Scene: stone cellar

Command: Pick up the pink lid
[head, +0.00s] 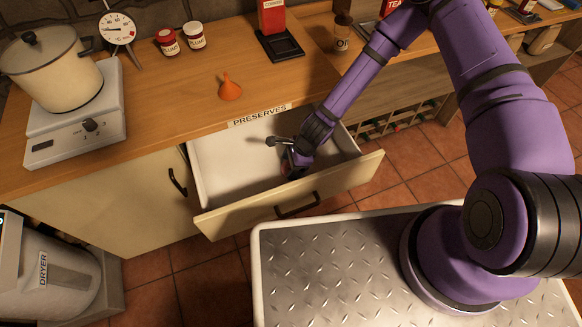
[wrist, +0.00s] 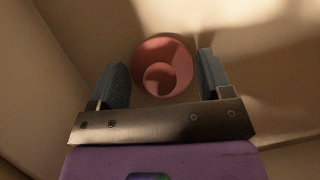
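The pink lid (wrist: 180,60) is round with a smaller raised round middle. In the wrist view it lies on the pale drawer floor, between and just beyond the fingertips of my gripper (wrist: 160,75). The fingers are apart, with a gap on each side of the lid. In the head view my gripper (head: 288,158) reaches down into the open drawer (head: 225,160) labelled PRESERVES. The lid is mostly hidden there by my gripper. I cannot tell the exact height of the fingertips over the drawer floor.
Drawer walls stand close around my gripper. The left part of the drawer is empty.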

